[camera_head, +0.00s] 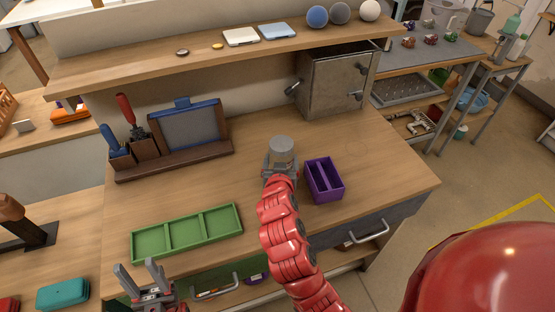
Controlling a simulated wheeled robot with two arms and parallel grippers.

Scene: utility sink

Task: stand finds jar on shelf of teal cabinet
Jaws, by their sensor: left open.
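My left gripper (142,278) is at the lower left, in front of the workbench, with its two grey fingers apart and nothing between them. My right arm reaches up the middle over the bench top. Its gripper (279,168) is seen from behind, with the fingers mostly hidden. A grey-topped, jar-like cylinder (282,150) is right at its tip; I cannot tell if the fingers grip it. No teal cabinet shows. A grey metal cabinet (331,84) with handles stands closed at the back of the bench.
A purple divided box (324,180) is right of my right gripper. A green three-part tray (150,243) lies at the bench's front left. A tool rack (175,163) stands behind. A shelf (130,73) with balls and small items runs above. Bare wood lies between.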

